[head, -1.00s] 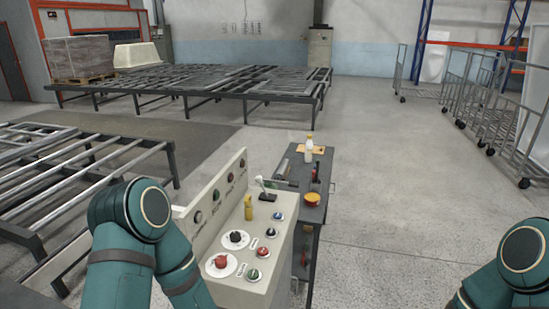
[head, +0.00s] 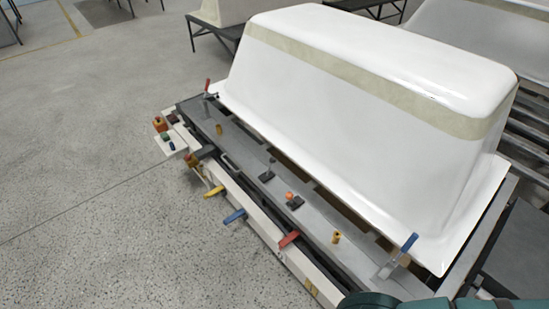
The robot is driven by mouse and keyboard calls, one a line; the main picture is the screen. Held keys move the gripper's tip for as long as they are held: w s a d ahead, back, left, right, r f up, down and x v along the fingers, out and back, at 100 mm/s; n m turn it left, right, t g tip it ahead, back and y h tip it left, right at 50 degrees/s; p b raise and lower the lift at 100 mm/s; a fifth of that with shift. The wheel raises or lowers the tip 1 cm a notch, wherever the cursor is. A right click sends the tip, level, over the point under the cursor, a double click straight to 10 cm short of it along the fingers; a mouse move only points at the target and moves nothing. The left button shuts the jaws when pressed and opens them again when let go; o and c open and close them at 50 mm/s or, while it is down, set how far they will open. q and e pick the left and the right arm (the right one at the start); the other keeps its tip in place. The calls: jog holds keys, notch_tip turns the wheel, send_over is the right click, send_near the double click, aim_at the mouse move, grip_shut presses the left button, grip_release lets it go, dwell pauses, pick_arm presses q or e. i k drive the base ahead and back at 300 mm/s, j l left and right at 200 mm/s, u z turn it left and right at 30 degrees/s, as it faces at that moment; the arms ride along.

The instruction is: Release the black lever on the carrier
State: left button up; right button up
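The carrier (head: 215,122) is a long grey frame with a large white upturned bathtub shell (head: 340,110) on it. A small black lever (head: 269,170) stands upright on a dark base on the carrier's top plate. Another black part, perhaps a handle (head: 205,152), sits at the front edge further left; I cannot tell which is the task's lever. Neither gripper is in view. Only a teal piece of my own arm shows at the bottom right.
Other controls line the carrier: a red-handled clamp (head: 207,87), an orange knob (head: 290,197), a yellow lever (head: 213,192), a blue lever (head: 235,216), a red lever (head: 289,239) and a blue-handled clamp (head: 409,243). The floor (head: 90,200) at left is clear.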

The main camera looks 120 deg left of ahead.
aim_at(272, 160)
jog(key=u, duration=3.95)
jog(key=i+j+z, duration=0.15)
jog(key=z, duration=0.25)
jog(key=i+j+z, duration=0.15)
jog(key=j+z, duration=0.45)
jog(key=z, duration=0.15)
jog(key=i+j+z, duration=0.1)
jog(key=j+z, duration=0.25)
